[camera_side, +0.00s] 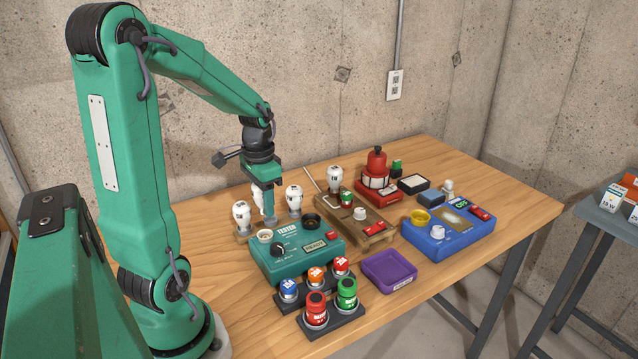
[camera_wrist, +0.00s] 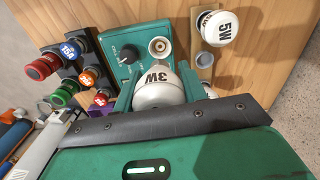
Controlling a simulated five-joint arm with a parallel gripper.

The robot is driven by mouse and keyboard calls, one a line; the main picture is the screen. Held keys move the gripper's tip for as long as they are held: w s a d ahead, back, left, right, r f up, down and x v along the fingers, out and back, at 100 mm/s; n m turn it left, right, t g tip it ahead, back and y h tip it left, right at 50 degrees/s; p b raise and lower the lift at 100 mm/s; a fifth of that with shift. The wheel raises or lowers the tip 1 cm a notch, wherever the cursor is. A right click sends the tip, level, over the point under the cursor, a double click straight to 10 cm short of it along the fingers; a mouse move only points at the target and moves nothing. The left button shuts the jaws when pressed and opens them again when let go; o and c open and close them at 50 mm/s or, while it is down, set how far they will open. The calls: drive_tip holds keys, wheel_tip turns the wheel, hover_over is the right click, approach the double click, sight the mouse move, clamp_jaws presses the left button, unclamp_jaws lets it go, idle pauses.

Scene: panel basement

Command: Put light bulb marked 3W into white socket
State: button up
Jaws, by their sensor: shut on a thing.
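My gripper (camera_wrist: 157,92) is shut on the white bulb marked 3W (camera_wrist: 156,88), with one finger on each side of its globe. In the side view my gripper (camera_side: 268,213) is behind the teal tester (camera_side: 284,264), and the held bulb (camera_side: 258,197) is partly hidden by a finger. A dark socket (camera_side: 311,221) is on the same tester.
White bulbs (camera_side: 241,213) (camera_side: 294,197) stand on both sides of my gripper; one reads 5W (camera_wrist: 220,27). Red, blue and orange fuses (camera_side: 314,276) stand in front of the tester. A purple tray (camera_side: 389,268) and blue box (camera_side: 447,234) are to the right.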

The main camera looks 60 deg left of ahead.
sight(263, 214)
drive_tip(key=shift+s, duration=0.15)
drive_tip(key=shift+f, duration=0.15)
drive_tip(key=shift+f, duration=2.8)
drive_tip(key=shift+f, duration=0.6)
drive_tip(key=o, duration=0.7)
drive_tip(key=shift+r, duration=0.1)
drive_tip(key=shift+r, duration=5.4)
